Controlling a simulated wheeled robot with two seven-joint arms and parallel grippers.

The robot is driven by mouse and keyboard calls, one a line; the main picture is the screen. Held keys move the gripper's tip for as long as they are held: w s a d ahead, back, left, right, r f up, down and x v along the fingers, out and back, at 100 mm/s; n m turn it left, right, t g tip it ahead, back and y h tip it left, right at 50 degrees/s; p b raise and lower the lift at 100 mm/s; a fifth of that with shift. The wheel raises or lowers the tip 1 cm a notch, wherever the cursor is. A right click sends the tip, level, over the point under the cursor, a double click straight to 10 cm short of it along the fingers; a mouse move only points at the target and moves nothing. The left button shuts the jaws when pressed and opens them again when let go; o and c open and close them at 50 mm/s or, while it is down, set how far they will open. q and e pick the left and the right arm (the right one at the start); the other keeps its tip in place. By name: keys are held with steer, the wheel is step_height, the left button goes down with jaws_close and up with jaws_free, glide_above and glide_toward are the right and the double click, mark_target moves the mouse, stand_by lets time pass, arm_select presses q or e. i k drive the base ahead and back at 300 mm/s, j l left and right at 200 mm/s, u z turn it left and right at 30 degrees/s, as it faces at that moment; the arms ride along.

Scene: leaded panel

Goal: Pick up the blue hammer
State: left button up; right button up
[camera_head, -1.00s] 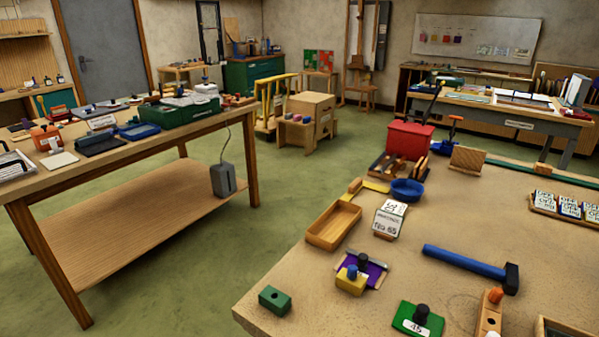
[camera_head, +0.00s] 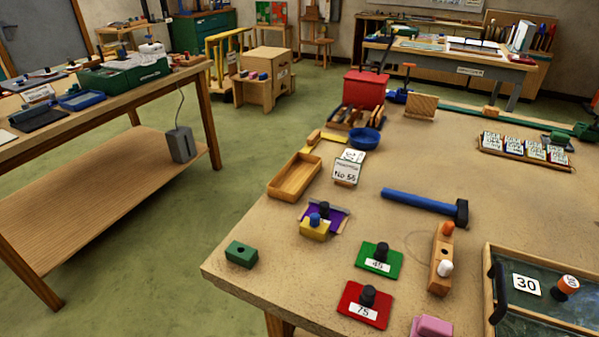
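The blue hammer (camera_head: 418,200) lies flat on the right-hand wooden table (camera_head: 240,278) in the head view. Its blue handle points left and its dark head (camera_head: 461,212) is at the right end. The hammer is fully visible and nothing touches its handle. Neither of my grippers shows in this view.
Near the hammer are a wooden block with orange and white pegs (camera_head: 440,262), a green plate (camera_head: 380,259), a red plate (camera_head: 364,305) and a card stand (camera_head: 347,171). A wooden-framed tray (camera_head: 488,300) stands at right. Table surface left of and behind the hammer is mostly clear.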

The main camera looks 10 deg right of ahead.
mark_target(460, 210)
steer(key=z, duration=1.2)
